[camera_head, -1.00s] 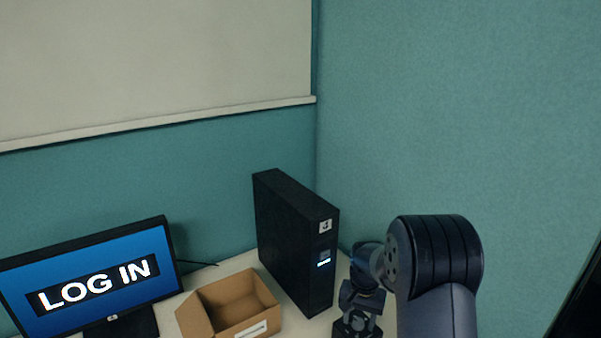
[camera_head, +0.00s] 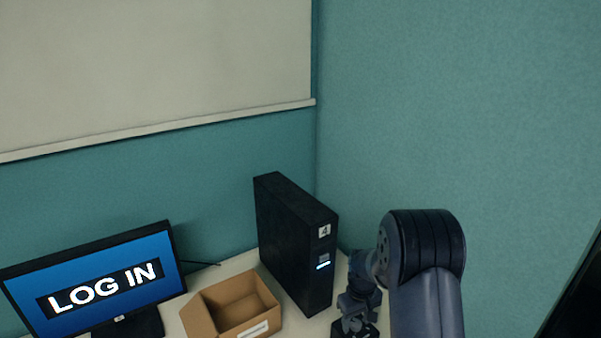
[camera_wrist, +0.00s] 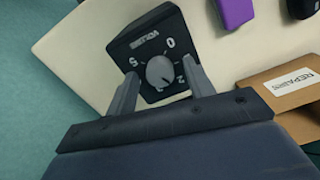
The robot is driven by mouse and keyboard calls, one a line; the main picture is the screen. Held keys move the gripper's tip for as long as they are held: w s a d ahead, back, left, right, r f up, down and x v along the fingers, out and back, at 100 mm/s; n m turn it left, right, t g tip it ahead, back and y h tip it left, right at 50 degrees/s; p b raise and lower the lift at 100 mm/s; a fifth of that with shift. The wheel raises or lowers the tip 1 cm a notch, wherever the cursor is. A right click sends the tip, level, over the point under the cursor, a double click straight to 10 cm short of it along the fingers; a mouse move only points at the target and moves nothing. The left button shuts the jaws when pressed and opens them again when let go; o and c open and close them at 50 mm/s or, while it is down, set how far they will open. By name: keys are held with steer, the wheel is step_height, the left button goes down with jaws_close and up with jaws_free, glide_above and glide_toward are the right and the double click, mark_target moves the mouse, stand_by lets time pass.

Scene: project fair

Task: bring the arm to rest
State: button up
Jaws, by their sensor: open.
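My gripper (camera_wrist: 161,68) is open in the wrist view, its two grey fingers apart. A black box with a grey round dial (camera_wrist: 160,72), marked VOLUME with numbers around the dial, shows between and beyond the fingers. I cannot tell whether the fingers touch it. In the head view my arm comes up from the bottom right, bends, and reaches down beside the black computer tower (camera_head: 295,240). The fingers are not clear there.
An open cardboard box (camera_head: 262,322) stands left of the tower; its label shows in the wrist view (camera_wrist: 293,83). A LOG IN monitor (camera_head: 100,285) is at the left. A purple object (camera_wrist: 235,10) lies on the white desk (camera_wrist: 85,45). Teal partition walls (camera_head: 460,100) close the corner.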

steer(key=shift+n+p, duration=0.6)
steer(key=shift+n, duration=0.4)
